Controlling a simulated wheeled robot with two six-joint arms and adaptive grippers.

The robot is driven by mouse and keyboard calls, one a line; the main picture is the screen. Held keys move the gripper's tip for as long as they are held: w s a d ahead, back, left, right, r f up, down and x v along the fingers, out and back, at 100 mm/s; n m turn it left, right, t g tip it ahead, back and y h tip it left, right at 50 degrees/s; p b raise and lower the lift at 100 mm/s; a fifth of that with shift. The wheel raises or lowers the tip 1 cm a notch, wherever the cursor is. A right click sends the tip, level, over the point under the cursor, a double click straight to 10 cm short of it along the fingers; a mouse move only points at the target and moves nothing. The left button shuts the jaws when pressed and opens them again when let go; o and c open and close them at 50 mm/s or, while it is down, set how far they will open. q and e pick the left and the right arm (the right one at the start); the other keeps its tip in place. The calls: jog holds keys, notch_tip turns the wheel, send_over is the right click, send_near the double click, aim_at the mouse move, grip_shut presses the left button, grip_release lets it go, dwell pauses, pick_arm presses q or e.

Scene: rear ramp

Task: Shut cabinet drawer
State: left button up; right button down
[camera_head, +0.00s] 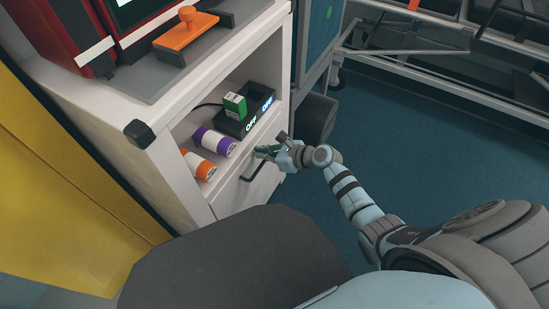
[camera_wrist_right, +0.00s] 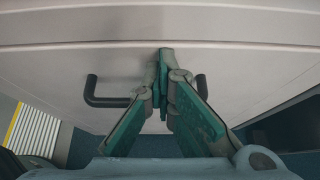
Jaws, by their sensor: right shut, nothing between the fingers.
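The white cabinet (camera_head: 172,146) stands at the left in the head view, with an open shelf and a drawer (camera_head: 232,196) below it. The drawer has a dark bar handle (camera_head: 246,178). My right gripper (camera_head: 262,152) is at the upper part of the drawer front, beside the handle. In the right wrist view its fingers (camera_wrist_right: 163,55) are shut and empty, with the tips at the pale drawer front (camera_wrist_right: 60,65). The handle (camera_wrist_right: 100,100) shows on both sides behind the fingers. I cannot tell whether the tips touch the front or how far out the drawer is. My left gripper is not in view.
The shelf holds an orange-labelled bottle (camera_head: 200,167), a purple-labelled bottle (camera_head: 214,142) and a green box (camera_head: 235,105) by a black device with lit "OFF" signs. An orange-handled object (camera_head: 187,30) is on top. Blue floor (camera_head: 440,140) is clear at right.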

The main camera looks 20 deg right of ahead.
jog(key=shift+w+r, duration=0.1)
jog(key=shift+r, duration=0.05)
jog(key=shift+s+d, duration=0.15)
jog(key=shift+s, duration=0.1)
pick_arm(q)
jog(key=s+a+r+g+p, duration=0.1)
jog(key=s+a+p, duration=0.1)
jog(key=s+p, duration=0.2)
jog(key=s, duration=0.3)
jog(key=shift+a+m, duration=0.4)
pick_arm(e)
jog(key=f+v, duration=0.1)
jog(key=v, duration=1.2)
jog(key=shift+s+d+f, duration=0.35)
jog(key=shift+d+f, duration=0.05)
jog(key=shift+f, duration=0.05)
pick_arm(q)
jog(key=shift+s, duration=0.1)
